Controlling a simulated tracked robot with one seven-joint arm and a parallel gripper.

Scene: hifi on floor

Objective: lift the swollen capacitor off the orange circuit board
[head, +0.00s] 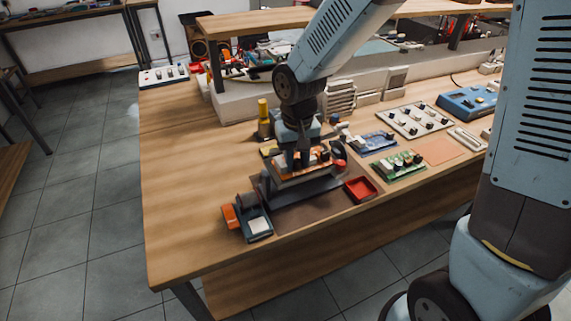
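The orange circuit board (287,170) sits on a dark raised stand (305,190) near the front of the wooden workbench. Small dark and pale parts stand on the board. The swollen capacitor cannot be told apart from them at this size. My gripper (299,160) points down from above, right over the board, with its fingers among or just above those parts. The fingers are dark and small here, so neither their gap nor any hold on a part can be made out. The gripper hides the back middle of the board.
A red tray (360,189) lies right of the stand. A green board (398,166) and a blue board (372,142) lie farther right. A yellow-topped cylinder (263,115) stands behind. A grey device with a white pad (257,225) is front left. The bench's left side (185,190) is clear.

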